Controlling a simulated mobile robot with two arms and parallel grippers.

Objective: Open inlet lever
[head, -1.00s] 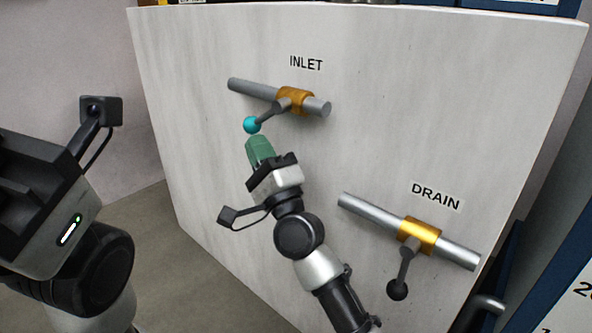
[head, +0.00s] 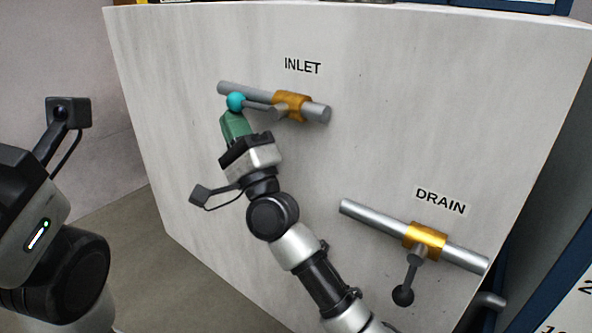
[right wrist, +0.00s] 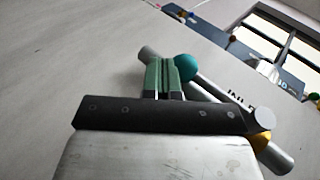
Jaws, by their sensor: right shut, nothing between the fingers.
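The inlet lever is a grey handle with a teal ball (head: 236,102) at its end, on a brass valve body (head: 292,105) under the INLET label. The handle lies nearly along the grey inlet pipe (head: 318,113), with the ball near the pipe's left end. My right gripper (head: 233,122) is shut and empty, its green fingertips just below the ball. In the right wrist view the closed fingers (right wrist: 161,76) are beside the teal ball (right wrist: 187,67); I cannot tell whether they touch it. Of my left gripper, only the body shows at the left edge; its fingertips are out of frame.
The DRAIN pipe (head: 372,218) sits lower right, with a brass valve (head: 425,240) and a dark lever (head: 404,294) hanging down. The pale panel (head: 160,130) is bare left of the inlet. A blue-framed board (head: 570,290) stands at the right edge.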

